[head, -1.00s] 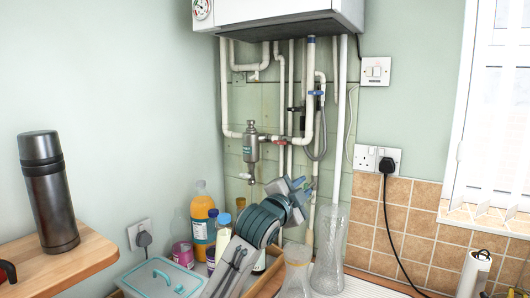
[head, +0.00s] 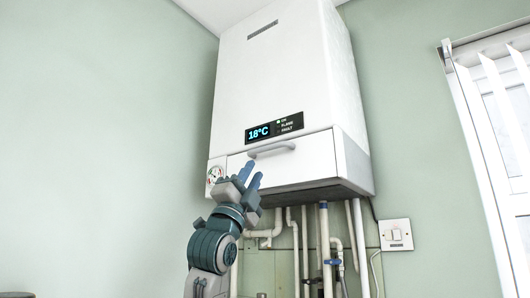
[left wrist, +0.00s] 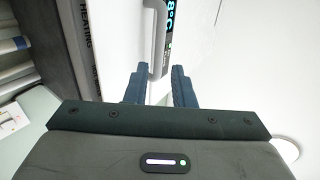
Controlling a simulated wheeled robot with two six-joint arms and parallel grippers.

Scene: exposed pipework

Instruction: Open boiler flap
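The white boiler (head: 285,75) hangs on the wall in the head view. Its flap (head: 318,160) is the lower front panel, flush with the front and closed. A grey bar handle (head: 272,149) runs along the flap's top edge. My left gripper (head: 251,174) is just below the handle's left part, fingers pointing up at it. In the left wrist view the two blue fingers (left wrist: 159,82) are apart, with the handle (left wrist: 158,38) ahead and roughly between them. I see no grip on it. My right gripper is not in view.
A display (head: 274,128) reading 18°C sits above the flap, and a round gauge (head: 215,174) is to its left. White pipes (head: 324,245) run down below the boiler. A switch plate (head: 396,235) and a window with blinds (head: 500,110) are at right.

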